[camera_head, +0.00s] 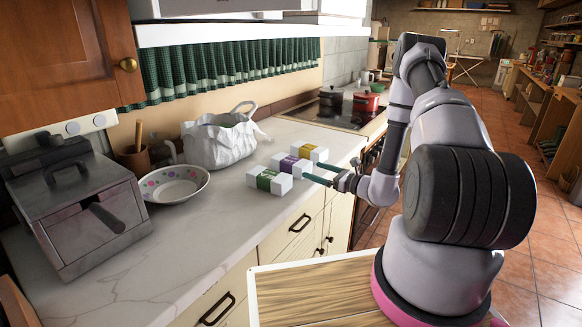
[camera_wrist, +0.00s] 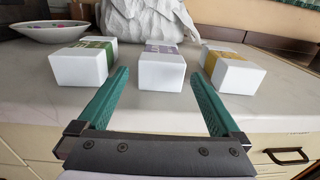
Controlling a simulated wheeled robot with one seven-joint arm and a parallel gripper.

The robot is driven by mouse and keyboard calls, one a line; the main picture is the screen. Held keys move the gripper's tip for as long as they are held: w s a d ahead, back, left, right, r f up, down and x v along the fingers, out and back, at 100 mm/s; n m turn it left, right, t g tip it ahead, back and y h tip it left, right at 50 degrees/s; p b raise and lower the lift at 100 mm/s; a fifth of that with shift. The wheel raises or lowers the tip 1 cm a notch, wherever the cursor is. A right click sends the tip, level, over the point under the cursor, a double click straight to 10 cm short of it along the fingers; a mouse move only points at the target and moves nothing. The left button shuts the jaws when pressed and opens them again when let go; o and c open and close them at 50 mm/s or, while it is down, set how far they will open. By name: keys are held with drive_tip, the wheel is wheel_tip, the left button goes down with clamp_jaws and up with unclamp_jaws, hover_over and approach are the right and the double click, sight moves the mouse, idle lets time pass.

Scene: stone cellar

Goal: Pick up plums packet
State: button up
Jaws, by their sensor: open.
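Three white box-shaped packets stand in a row on the counter. The middle one, with a purple band (camera_head: 289,164), fits the plums packet by colour; its label is too small to read. In the wrist view this purple-banded packet (camera_wrist: 162,72) is centred ahead, between the lines of the fingers. A green-banded packet (camera_head: 268,180) is nearer the front left, and a yellow-banded packet (camera_head: 309,152) is farther back to the right. My gripper (camera_head: 312,173) is open and empty, with teal fingers at the counter's front edge, pointing at the row. The fingertips appear short of the purple-banded packet.
A crumpled white bag (camera_head: 218,143) stands behind the packets. A patterned bowl (camera_head: 174,184) and a metal appliance (camera_head: 85,215) are to the left. A hob with a red pot (camera_head: 366,101) and a dark pot (camera_head: 331,96) is farther back.

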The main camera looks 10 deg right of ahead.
sight(295, 161)
drive_tip(key=x, duration=0.9)
drive_tip(key=shift+w+r, duration=0.2)
drive_tip(key=shift+w, duration=0.05)
drive_tip(key=shift+a, duration=0.1)
clamp_jaws()
